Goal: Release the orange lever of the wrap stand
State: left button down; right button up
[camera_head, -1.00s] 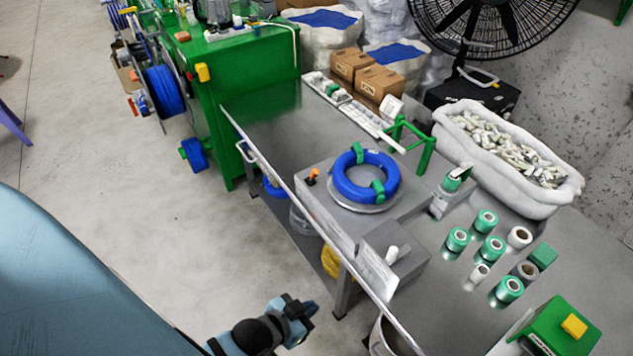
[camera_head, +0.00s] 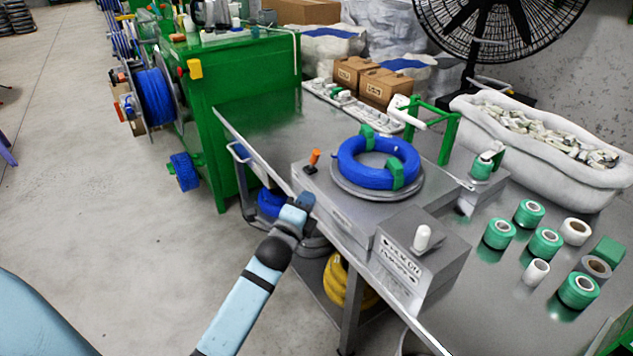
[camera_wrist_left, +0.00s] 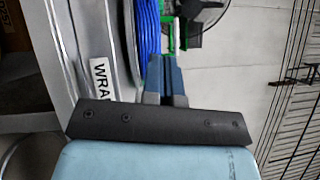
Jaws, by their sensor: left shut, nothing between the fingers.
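The orange lever (camera_head: 313,158) stands up from a dark base on the top left corner of the grey wrap stand (camera_head: 345,208). A blue cable coil (camera_head: 350,175) with green clips lies on the stand's round plate. My left gripper (camera_head: 304,201) is shut and empty, below and a little left of the lever, near the stand's front edge and apart from the lever. In the left wrist view, the shut fingers (camera_wrist_left: 164,75) point toward the blue coil (camera_wrist_left: 149,35). I cannot make out the lever there. My right gripper is out of view.
A grey box with a white knob (camera_head: 422,238) stands right of the stand. Green and white tape rolls (camera_head: 545,243) stand on the table at right. A green cabinet (camera_head: 245,95) is at left. Open floor (camera_head: 110,220) lies left of the table.

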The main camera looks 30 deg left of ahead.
pick_arm(q)
jog(key=shift+a, duration=0.1)
jog(key=shift+w, duration=0.15)
jog(key=b, duration=0.2)
send_near(314, 160)
jog(key=w+d, duration=0.1)
jog(key=w+d+r, duration=0.1)
jog(key=w, duration=0.1)
jog(key=w+d+r, duration=0.1)
jog(key=w, duration=0.1)
jog(key=shift+w+d, duration=0.2)
jog(key=shift+d, duration=0.2)
jog(key=a, duration=0.1)
jog(key=w+a, duration=0.1)
jog(key=shift+w+a+r+b, duration=0.25)
jog(key=shift+a+r+b, duration=0.05)
jog(key=shift+a+b, duration=0.1)
jog(key=shift+w+a+r, duration=0.15)
jog(key=shift+a, duration=0.05)
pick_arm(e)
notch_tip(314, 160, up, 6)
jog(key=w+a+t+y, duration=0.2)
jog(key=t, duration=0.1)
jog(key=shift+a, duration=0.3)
pick_arm(q)
jog(key=shift+r, duration=0.1)
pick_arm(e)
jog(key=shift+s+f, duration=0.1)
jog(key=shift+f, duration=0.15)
